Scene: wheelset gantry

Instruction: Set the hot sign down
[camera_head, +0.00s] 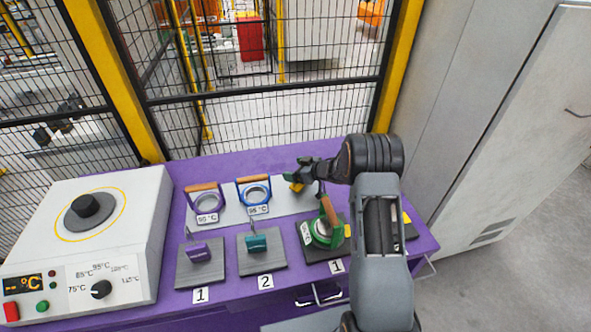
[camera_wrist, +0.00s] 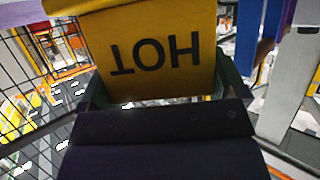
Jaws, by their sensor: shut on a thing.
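The yellow HOT sign (camera_wrist: 150,60) fills the top of the wrist view, its black lettering upside down. My gripper (camera_head: 301,178) is shut on it, with a green finger on each side of it in the wrist view. In the head view only a small yellow part of the sign (camera_head: 297,187) shows. It is over the back right of the purple table (camera_head: 262,160), near the grey strip. I cannot tell whether its lower edge touches anything.
A green ring tool (camera_head: 322,232) with a wooden handle sits on the right dark pad, partly behind my arm. Purple (camera_head: 206,203) and blue (camera_head: 254,192) ring tools stand on the grey strip. A heater box (camera_head: 85,240) is left. Mesh fencing (camera_head: 265,105) stands behind; a grey cabinet (camera_head: 480,130) is right.

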